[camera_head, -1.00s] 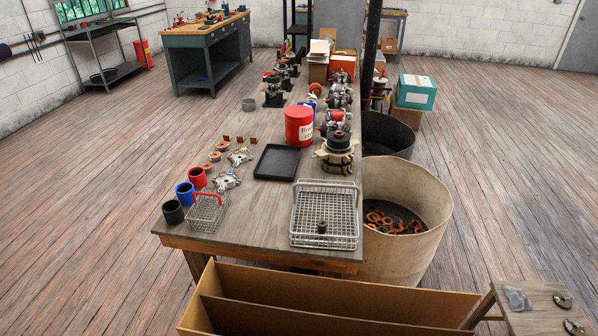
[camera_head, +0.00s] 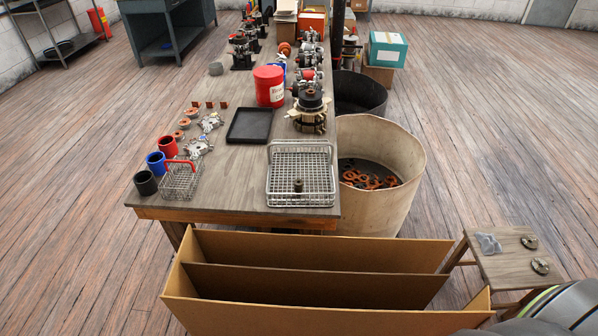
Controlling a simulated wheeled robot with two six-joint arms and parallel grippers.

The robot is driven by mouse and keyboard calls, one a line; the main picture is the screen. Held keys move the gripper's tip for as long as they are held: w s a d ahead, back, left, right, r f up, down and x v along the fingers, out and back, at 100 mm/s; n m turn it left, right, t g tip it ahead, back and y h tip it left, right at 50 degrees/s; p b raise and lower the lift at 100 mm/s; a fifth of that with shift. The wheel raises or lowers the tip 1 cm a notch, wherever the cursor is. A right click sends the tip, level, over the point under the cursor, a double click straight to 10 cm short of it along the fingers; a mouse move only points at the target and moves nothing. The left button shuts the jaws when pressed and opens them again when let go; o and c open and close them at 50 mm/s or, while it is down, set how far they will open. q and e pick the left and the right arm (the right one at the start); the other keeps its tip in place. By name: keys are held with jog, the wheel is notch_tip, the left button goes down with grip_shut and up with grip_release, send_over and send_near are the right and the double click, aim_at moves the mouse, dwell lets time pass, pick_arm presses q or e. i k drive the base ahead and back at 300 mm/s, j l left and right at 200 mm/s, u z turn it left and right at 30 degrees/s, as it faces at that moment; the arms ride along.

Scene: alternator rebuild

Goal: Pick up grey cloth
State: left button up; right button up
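A small crumpled grey piece (camera_head: 488,244), which looks like the grey cloth, lies on the left part of a low wooden stool (camera_head: 515,265) at the right. It is small in the picture, so I cannot be certain of its material. Neither of my grippers is in view. A rounded grey part with a yellow-green stripe, apparently mine, shows at the lower right corner, close to the front of the stool.
Two round metal parts (camera_head: 540,266) sit on the stool's right side. A divided cardboard box (camera_head: 320,285) stands left of the stool. Behind it are a long workbench (camera_head: 225,195) with baskets and parts, and a large beige bin (camera_head: 385,212). Floor right of the bin is clear.

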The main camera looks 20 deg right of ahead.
aim_at(488, 245)
jog(key=z, duration=2.25)
jog(key=i+l+u, duration=0.1)
jog(key=u, duration=0.35)
jog(key=l+u, duration=0.1)
jog(key=u, duration=0.4)
jog(key=i+l+u, duration=0.1)
jog(key=u, duration=0.35)
jog(key=l+u, duration=0.3)
jog(key=l, duration=0.35)
jog(key=l+u, duration=0.25)
jog(key=l, duration=0.4)
jog(key=l+u, duration=0.3)
jog(key=l, duration=0.35)
jog(key=k+l+u, duration=0.25)
jog(key=l, duration=0.4)
jog(key=k+l, duration=0.1)
jog(key=l, duration=0.8)
jog(key=k+l, duration=0.15)
jog(key=l, duration=0.3)
jog(key=k+l, duration=0.1)
jog(key=l, duration=0.35)
